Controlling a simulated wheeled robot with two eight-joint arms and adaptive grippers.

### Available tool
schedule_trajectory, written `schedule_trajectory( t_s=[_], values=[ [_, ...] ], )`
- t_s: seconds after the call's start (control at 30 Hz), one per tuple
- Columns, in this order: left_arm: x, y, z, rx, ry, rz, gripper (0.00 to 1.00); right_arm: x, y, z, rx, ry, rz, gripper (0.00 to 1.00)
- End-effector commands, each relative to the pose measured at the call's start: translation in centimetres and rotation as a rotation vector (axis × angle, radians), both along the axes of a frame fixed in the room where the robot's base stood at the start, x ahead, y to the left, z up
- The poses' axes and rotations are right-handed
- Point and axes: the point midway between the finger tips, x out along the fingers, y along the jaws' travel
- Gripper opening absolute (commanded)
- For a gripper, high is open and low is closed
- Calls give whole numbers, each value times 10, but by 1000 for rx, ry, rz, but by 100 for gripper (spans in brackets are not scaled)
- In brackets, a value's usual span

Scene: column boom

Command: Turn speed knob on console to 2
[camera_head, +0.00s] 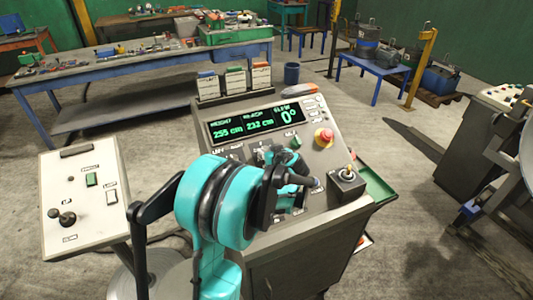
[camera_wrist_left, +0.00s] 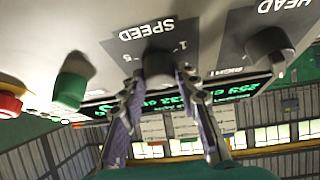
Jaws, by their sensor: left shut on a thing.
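The grey console (camera_head: 305,250) stands in front of me in the head view, its sloped top facing me. In the left wrist view, which is upside down, the dark speed knob (camera_wrist_left: 158,60) sits below the SPEED label, with the marks 1 and 5 visible beside it. My left gripper (camera_wrist_left: 159,74) has a finger on each side of this knob and is shut on it. I cannot read where the knob points. In the head view my left gripper (camera_head: 287,182) covers the middle of the panel and hides the knob. My right gripper is not in view.
A green display (camera_head: 255,123) reads 255 cm, 232 cm and 0°. A red button (camera_head: 324,136) and a joystick box (camera_head: 347,183) are to the right.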

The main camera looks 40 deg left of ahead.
Motion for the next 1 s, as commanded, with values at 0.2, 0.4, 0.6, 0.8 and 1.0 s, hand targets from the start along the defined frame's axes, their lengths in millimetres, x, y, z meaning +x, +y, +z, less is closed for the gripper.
schedule_trajectory(
  t_s=[0.2,0.4,0.6,0.8,1.0],
  values=[
    [1,-1,-2,-24,-37,69,2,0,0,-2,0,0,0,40],
    [0,-1,-2,-32,-51,96,2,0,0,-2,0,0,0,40],
    [0,-1,-2,-33,-53,100,2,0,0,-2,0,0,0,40],
    [0,-1,-2,-34,-53,99,34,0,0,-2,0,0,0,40],
    [1,-1,-1,-32,-53,98,52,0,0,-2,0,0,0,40]
  ],
)
